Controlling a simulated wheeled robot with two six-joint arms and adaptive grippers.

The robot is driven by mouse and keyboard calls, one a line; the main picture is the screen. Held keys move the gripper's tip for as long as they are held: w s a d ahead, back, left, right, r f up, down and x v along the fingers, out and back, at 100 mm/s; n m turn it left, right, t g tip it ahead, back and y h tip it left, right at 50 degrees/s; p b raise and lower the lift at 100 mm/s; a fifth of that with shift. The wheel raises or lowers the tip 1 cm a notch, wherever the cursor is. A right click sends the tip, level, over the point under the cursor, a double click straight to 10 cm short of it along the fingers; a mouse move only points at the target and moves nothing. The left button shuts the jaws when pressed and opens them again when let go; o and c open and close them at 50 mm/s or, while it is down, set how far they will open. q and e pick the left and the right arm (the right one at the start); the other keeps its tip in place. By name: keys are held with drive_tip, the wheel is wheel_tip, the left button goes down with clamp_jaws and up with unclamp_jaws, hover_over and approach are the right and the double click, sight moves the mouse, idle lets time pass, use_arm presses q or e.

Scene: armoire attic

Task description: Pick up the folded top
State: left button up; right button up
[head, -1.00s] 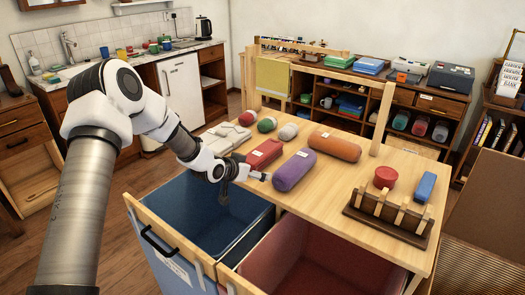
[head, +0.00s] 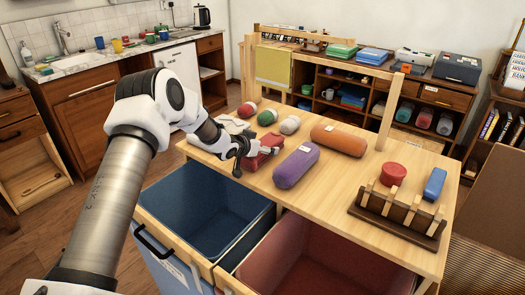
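Two items on the wooden table look folded: a pale grey-white one (head: 229,126) at the left edge and a red one (head: 267,145) to its right. I cannot tell which is the folded top. My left gripper (head: 255,158) is over the near left part of the table, in front of the red item and hiding part of it. My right gripper is not in view.
A purple roll (head: 296,165) and an orange roll (head: 338,138) lie to the right, with several small rolled bundles behind. A blue bin (head: 205,205) and a red bin (head: 310,262) are below the table's front edge. A wooden rack (head: 398,217) stands at right.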

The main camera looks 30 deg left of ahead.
use_arm(q)
drive_tip(key=shift+f, duration=0.1)
drive_tip(key=c, duration=1.2)
drive_tip(key=shift+o, duration=0.2)
drive_tip(key=shift+r, duration=0.35)
wheel_tip(320, 180, up, 3)
drive_tip(key=shift+s+f, duration=0.1)
drive_tip(key=shift+s, duration=0.05)
drive_tip(key=s, duration=0.4)
drive_tip(key=s+d+b, duration=0.1)
drive_tip(key=s, duration=0.1)
drive_tip(key=shift+r, duration=0.35)
drive_tip(key=s+d+p, duration=0.1)
drive_tip(key=s, duration=0.8)
drive_tip(key=shift+s+d+r+p, duration=0.2)
drive_tip(key=shift+d+r+p, duration=0.15)
drive_tip(key=shift+r+p, duration=0.1)
